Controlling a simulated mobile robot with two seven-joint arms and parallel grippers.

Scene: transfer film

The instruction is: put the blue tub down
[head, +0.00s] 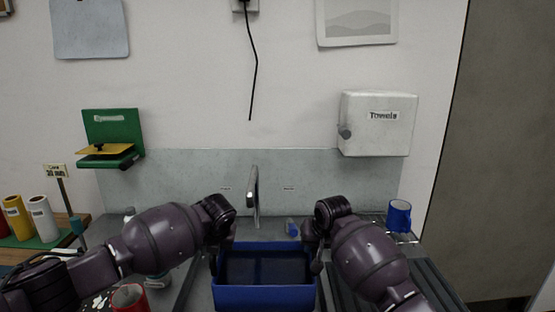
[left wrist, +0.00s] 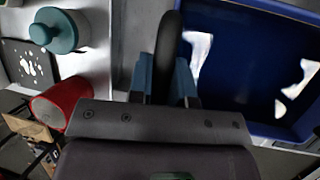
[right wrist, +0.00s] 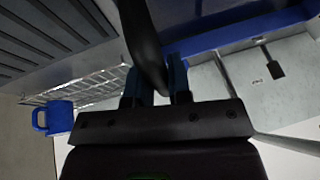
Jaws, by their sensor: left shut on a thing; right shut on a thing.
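The blue tub (head: 265,297) is in the bottom middle of the head view, roughly level, with a dark inside. In the left wrist view the tub (left wrist: 285,10) fills the right side, with bright patches inside. Part of its blue wall (right wrist: 235,32) shows in the right wrist view. My left gripper (head: 226,245) is at the tub's left side, shut on a dark handle (left wrist: 168,45). My right gripper (head: 315,250) is at the right side, shut on another dark handle (right wrist: 140,35). The tub's underside is hidden, so I cannot tell whether it touches anything below.
A tap (head: 254,195) stands behind the tub. A blue mug (head: 399,215) is on a rack at the right, beside a ridged draining board (head: 440,287). A red cup (head: 130,297) and a teal-lidded jar (left wrist: 55,30) stand at the left. A towel box (head: 378,123) hangs on the wall.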

